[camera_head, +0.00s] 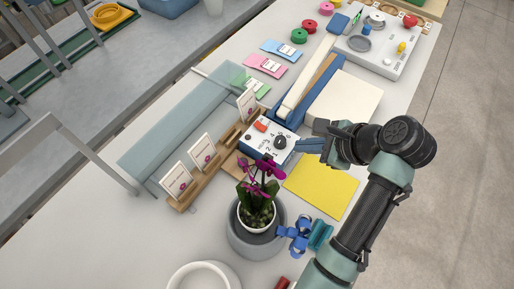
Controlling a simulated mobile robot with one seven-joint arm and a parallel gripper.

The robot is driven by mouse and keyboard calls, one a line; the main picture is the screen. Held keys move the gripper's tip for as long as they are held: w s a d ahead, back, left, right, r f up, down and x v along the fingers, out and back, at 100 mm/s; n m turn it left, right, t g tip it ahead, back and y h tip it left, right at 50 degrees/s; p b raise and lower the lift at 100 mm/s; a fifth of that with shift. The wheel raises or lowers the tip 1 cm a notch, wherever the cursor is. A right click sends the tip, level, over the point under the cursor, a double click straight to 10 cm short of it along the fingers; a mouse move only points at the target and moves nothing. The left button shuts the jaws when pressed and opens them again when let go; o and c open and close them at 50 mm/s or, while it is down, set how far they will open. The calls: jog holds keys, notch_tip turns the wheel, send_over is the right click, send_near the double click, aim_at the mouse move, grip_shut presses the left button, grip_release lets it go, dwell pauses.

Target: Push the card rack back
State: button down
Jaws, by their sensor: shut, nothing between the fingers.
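The wooden card rack (208,180) lies diagonally on the grey-white table, left of the picture's middle. It holds upright white cards with a pink print: one at the near end (175,181), one beside it (202,152) and one at the far end (247,104). My gripper (299,146) is shut and empty. It is right of the rack, at the right side of a blue-and-white control box (268,135) that stands between them. I cannot tell whether the fingertips touch the box. The box and the orchid flowers hide part of the rack's right side.
A purple orchid in a grey pot (243,240) stands close in front of the rack. A long grey-blue strip (165,135) lies behind the rack. A yellow sheet (322,184) lies below my gripper, with a cream block (349,103) beyond. A white bowl (204,277) is at the near edge.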

jog(key=a+f, duration=0.2)
jog(key=f, duration=0.1)
jog(key=s+a+f+m+g+y, duration=0.1)
jog(key=a+f, duration=0.1)
jog(key=f, duration=0.1)
jog(key=a+f+m, duration=0.1)
jog(key=a+f, duration=0.1)
jog(key=f, duration=0.2)
jog(key=shift+s+a+g+y, duration=0.15)
jog(key=shift+a+g+y, duration=0.15)
jog(key=shift+a+g, duration=0.1)
jog(key=shift+w+a+p, duration=0.15)
jog(key=shift+w+a, duration=0.15)
jog(key=shift+a, duration=0.2)
jog(key=shift+w+a+p, duration=0.15)
jog(key=shift+w+a, duration=0.15)
jog(key=shift+a, duration=0.2)
jog(key=shift+w+a+f, duration=0.2)
jog(key=shift+w+a, duration=0.15)
jog(key=shift+a, duration=0.3)
jog(key=shift+w, duration=0.1)
